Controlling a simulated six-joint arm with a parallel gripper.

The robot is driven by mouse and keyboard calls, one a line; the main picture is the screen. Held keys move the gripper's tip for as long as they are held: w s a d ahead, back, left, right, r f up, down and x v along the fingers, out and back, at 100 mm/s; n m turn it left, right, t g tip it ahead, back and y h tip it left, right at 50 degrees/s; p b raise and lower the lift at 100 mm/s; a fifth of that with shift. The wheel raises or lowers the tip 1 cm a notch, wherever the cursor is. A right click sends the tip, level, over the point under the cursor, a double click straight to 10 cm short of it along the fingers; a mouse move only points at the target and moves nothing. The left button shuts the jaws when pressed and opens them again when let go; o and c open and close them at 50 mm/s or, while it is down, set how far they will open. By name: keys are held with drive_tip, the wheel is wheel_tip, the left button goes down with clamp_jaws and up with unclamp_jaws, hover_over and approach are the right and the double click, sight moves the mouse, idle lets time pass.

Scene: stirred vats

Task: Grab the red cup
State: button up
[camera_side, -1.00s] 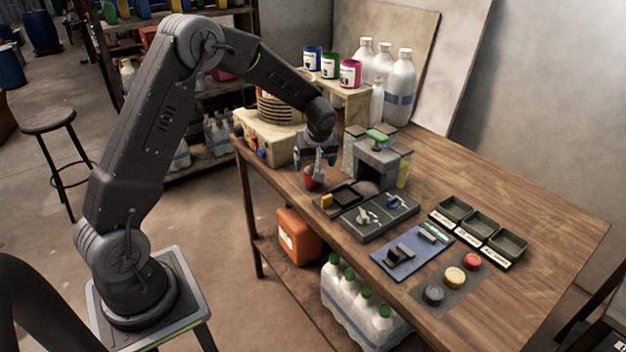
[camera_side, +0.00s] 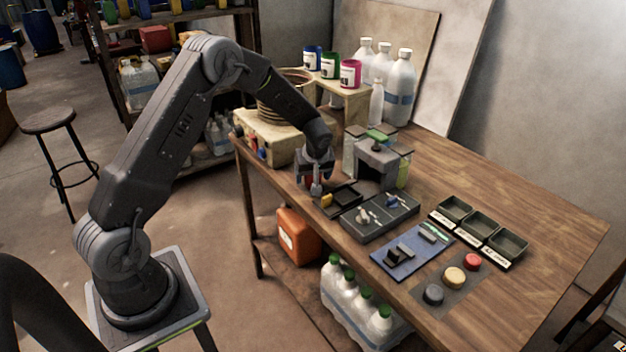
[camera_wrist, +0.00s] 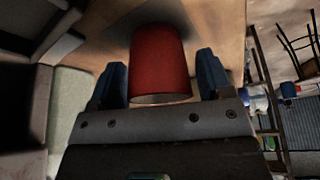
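The red cup (camera_wrist: 160,62) stands on the table and fills the middle of the wrist view. My gripper (camera_wrist: 162,80) is open, with one blue finger on each side of the cup. A narrow gap shows between each finger and the cup. In the side view my gripper (camera_side: 312,184) is low at the table's left edge, in front of the grey block-shaped stand. There the cup is almost wholly hidden behind the gripper.
A small black tray (camera_side: 345,199) with a yellow piece lies just right of my gripper. The grey stand (camera_side: 377,160) is behind it. A cream machine (camera_side: 268,138) with a coiled hose stands to the left. Black bins (camera_side: 480,228) and buttons lie further right.

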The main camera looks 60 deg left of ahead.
drive_tip(key=c, duration=0.8)
